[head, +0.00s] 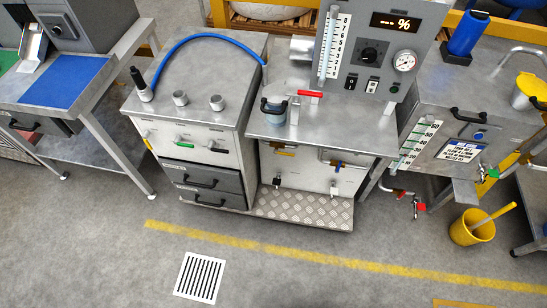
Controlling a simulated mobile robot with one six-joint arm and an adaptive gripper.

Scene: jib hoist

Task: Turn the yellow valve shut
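Two small yellow handles show in the head view, and I cannot tell which one is the named valve. One yellow handle (148,144) is at the left end of the left cabinet's front, beside a green handle (184,142) and a black handle (214,147). It looks tilted. The other yellow handle (285,153) lies about level under the middle bench's top edge, left of a blue handle (338,166). Both are small, so their exact positions are unclear. My gripper is not in view.
A red lever (309,94) lies on the middle bench top. A checkered step plate (302,207) juts out below. A yellow bucket (472,228) stands on the floor at right. A floor grate (200,278) and clear grey floor lie in front.

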